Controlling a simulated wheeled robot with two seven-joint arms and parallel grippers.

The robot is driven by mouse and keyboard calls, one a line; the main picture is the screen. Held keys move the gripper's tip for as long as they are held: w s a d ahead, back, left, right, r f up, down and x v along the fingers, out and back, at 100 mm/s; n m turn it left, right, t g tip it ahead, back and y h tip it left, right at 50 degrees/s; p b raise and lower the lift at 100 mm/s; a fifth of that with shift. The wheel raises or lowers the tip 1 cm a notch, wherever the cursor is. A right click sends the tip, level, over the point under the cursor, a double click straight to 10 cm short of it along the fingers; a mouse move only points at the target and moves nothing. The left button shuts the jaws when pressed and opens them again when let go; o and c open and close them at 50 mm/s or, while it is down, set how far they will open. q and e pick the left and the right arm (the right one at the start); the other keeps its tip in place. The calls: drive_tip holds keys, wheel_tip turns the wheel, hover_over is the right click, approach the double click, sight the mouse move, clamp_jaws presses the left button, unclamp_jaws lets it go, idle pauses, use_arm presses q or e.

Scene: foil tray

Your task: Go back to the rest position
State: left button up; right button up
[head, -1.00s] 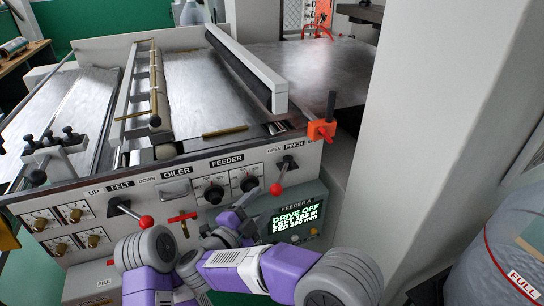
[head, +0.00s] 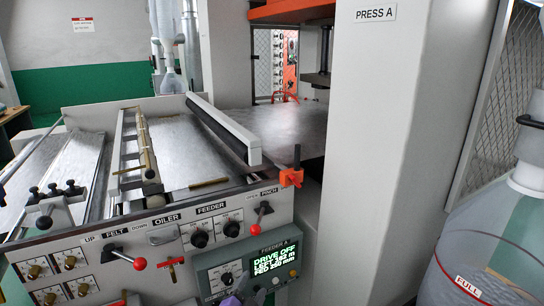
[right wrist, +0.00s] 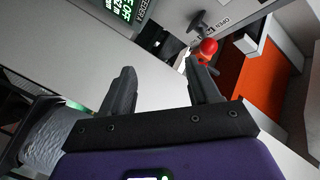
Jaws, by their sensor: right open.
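My right gripper (right wrist: 160,78) shows in the right wrist view with its two dark fingers apart and nothing between them. In the head view, only a small part of my right gripper (head: 246,291) shows at the bottom edge, in front of the lower control panel. My left gripper is not in view.
The feeder machine's control panel (head: 180,226) has red-knobbed levers (head: 140,263). Its display (head: 273,259) reads DRIVE OFF. A white PRESS A column (head: 373,150) stands at right, beside a large clear bottle (head: 480,245) marked FULL.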

drive_tip(key=s+d+f+n+g+y+p, duration=0.1)
drive_tip(key=s+d+f+n+g+y, duration=0.15)
drive_tip(key=f, duration=0.45)
drive_tip(key=s+d+f+n+g+y+p, duration=0.1)
drive_tip(key=d+f+n+g, duration=0.1)
drive_tip(key=d+f, duration=0.35)
drive_tip(key=s+d+f+n+g+y+p, duration=0.1)
drive_tip(key=s+d+f+n+g+y, duration=0.15)
drive_tip(key=f, duration=0.55)
drive_tip(key=s+d+f+n+g+y, duration=0.1)
drive_tip(key=s+f+g, duration=0.1)
drive_tip(key=s, duration=0.5)
drive_tip(key=s+d+f+n+g+y+p, duration=0.1)
drive_tip(key=s+d+f+g, duration=0.1)
drive_tip(key=s, duration=0.6)
drive_tip(key=s+d+f+g+p, duration=0.1)
drive_tip(key=s+f+g, duration=0.3)
drive_tip(key=s, duration=0.4)
drive_tip(key=shift+d+f+n+g+y, duration=0.15)
drive_tip(key=shift+d+n+g+y, duration=0.25)
drive_tip(key=shift+w, duration=0.1)
